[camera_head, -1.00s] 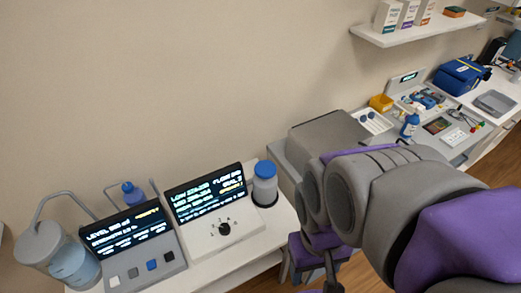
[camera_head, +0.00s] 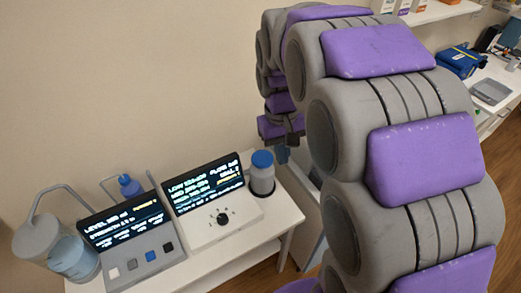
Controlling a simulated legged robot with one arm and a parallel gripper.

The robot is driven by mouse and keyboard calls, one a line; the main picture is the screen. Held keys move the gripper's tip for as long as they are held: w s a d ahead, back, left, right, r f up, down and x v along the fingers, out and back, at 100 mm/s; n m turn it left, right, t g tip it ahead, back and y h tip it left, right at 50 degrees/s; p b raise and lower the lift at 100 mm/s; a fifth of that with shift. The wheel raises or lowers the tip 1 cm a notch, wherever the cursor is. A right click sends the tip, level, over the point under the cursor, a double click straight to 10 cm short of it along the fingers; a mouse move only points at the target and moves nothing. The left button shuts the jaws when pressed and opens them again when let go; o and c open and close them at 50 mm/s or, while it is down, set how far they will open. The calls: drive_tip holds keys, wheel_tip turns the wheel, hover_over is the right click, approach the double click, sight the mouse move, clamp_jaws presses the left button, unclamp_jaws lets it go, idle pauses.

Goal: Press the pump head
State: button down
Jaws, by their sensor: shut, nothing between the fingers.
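A blue bottle (camera_head: 130,187) with a small pump-like top (camera_head: 124,178) stands behind the left console; its lower part is hidden. My gripper (camera_head: 282,154) hangs at the end of my arm, pointing down, just right of a grey container with a blue cap (camera_head: 262,159). It is well to the right of the blue bottle. Its fingers are small and dark here; it is shut with nothing visible in it.
A left console (camera_head: 143,256) with a screen and buttons and a right console (camera_head: 212,230) with a screen and knob fill the white table (camera_head: 250,237). A grey canister (camera_head: 72,256) with a bent tube stands at left. My arm covers much of the right side.

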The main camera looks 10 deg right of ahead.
drive_tip(key=w+f+n, duration=0.1)
drive_tip(key=w+f, duration=0.1)
drive_tip(key=w, duration=0.9)
drive_tip(key=n, duration=0.1)
hover_over(262, 156)
drive_tip(key=w+a, duration=0.1)
wheel_tip(262, 156, down, 4)
drive_tip(key=shift+a+t, duration=0.2)
drive_tip(key=shift+t, duration=0.1)
drive_tip(key=shift+f, duration=0.15)
drive_tip(key=f+b, duration=0.1)
drive_tip(key=f, duration=0.3)
drive_tip(key=f+b, duration=0.1)
drive_tip(key=f, duration=0.4)
drive_tip(key=s+d+f+b, duration=0.1)
drive_tip(key=f, duration=0.3)
drive_tip(key=shift+f, duration=0.4)
